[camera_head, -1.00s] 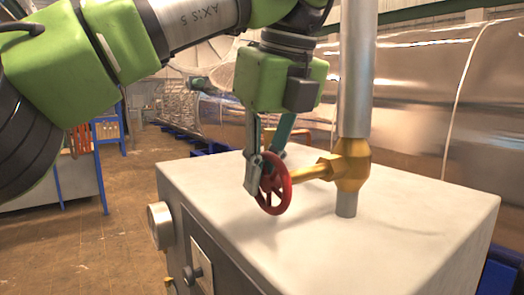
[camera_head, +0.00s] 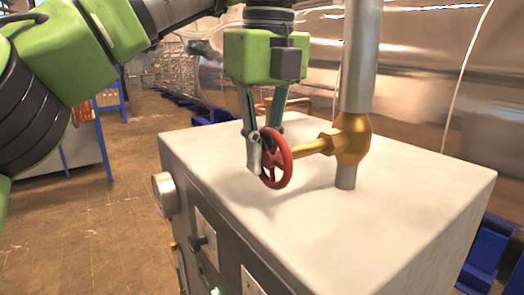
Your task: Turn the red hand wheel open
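The red hand wheel (camera_head: 285,160) stands upright on the end of a brass valve stem (camera_head: 315,147), above the white box top. My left gripper (camera_head: 262,150) points down from above with its fingers at the wheel. The near finger overlaps the left part of the wheel rim. The far finger is partly behind the wheel, so I cannot tell whether the fingers press on the rim. My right gripper is not in view.
A grey vertical pipe (camera_head: 360,60) rises from the brass valve body (camera_head: 353,140) right of the wheel. The white cabinet (camera_head: 400,205) has knobs on its front. A large shiny metal vessel (camera_head: 430,80) fills the background. Blue bins (camera_head: 487,250) stand at the lower right.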

